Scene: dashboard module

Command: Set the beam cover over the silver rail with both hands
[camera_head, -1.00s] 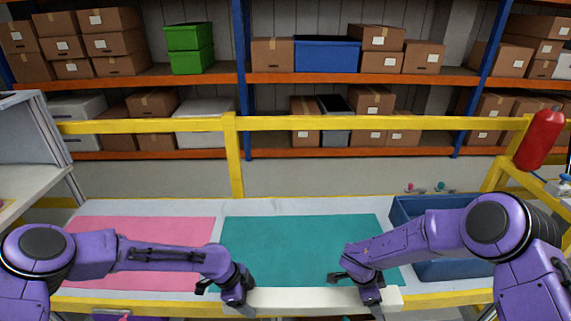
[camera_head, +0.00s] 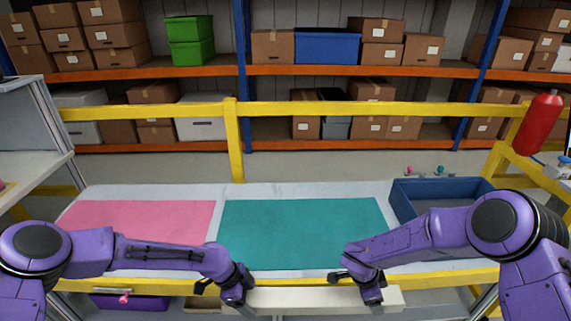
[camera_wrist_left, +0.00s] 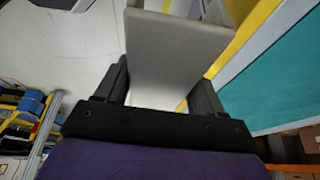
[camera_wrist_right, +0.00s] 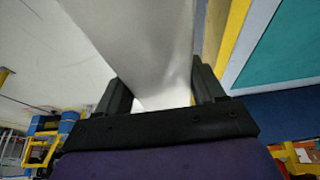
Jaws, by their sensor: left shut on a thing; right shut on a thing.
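The beam cover (camera_head: 318,300) is a long off-white bar lying level across the bottom of the head view, in front of the table's front edge. My left gripper (camera_head: 238,298) is shut on the cover near its left end. My right gripper (camera_head: 372,296) is shut on it near its right end. The cover (camera_wrist_left: 172,50) also shows between the fingers in the left wrist view, and the cover (camera_wrist_right: 150,50) fills the space between the fingers in the right wrist view. I cannot make out the silver rail in any view.
The table has a pink mat (camera_head: 135,232), a teal mat (camera_head: 300,232) and a blue bin (camera_head: 420,200) at right. A yellow edge bar (camera_head: 430,280) runs along its front. A purple drawer (camera_head: 130,302) is below. A red extinguisher (camera_head: 540,125) stands at right.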

